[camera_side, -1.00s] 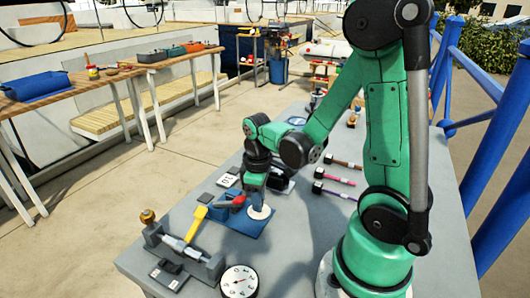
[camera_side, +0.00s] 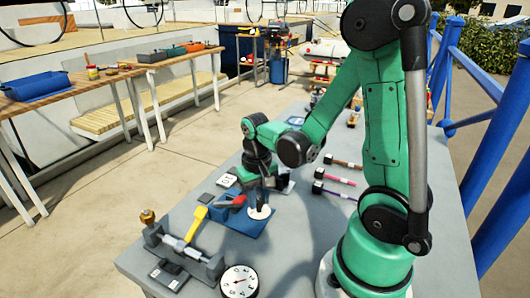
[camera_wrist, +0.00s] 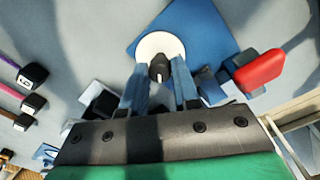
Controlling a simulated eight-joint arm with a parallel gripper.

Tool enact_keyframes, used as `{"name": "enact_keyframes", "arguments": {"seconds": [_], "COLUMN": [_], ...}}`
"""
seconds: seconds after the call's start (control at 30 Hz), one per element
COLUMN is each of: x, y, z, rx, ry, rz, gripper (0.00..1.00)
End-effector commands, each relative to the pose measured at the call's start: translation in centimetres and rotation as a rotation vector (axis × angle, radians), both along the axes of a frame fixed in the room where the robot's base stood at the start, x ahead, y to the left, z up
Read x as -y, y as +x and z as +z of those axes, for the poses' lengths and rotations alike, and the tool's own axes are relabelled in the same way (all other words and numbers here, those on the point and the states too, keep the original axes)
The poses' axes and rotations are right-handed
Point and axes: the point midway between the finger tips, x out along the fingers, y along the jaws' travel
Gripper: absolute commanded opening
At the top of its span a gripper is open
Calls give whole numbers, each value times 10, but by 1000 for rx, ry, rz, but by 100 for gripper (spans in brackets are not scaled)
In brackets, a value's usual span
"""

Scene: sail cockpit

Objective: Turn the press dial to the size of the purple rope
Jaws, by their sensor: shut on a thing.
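In the wrist view the white disc (camera_wrist: 152,42) has a dark knob (camera_wrist: 160,68) with a light pointer mark. My gripper (camera_wrist: 160,84) comes down over the dial, shut on the knob with one finger on each side. In the side view my gripper (camera_side: 260,197) stands just above the disc. The purple rope (camera_side: 342,194) lies right of it, partly behind my arm, with a black end block (camera_side: 318,187). The dial's size marks are not readable.
Pink rope (camera_side: 340,180) and brown rope (camera_side: 348,164) lie beside the purple one. A round gauge (camera_side: 239,282) sits at the table's near edge. Bare grey table lies between.

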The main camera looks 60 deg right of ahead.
Motion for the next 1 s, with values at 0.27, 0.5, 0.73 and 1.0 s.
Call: {"name": "enact_keyframes", "arguments": {"seconds": [0.27,0.5,0.73,1.0], "x": [0,0,0,0], "y": [0,0,0,0], "z": [0,0,0,0], "rx": [0,0,1,1], "ry": [0,0,0,0], "rz": [-60,-67,-66,-65], "gripper": [0,0,37,57]}}
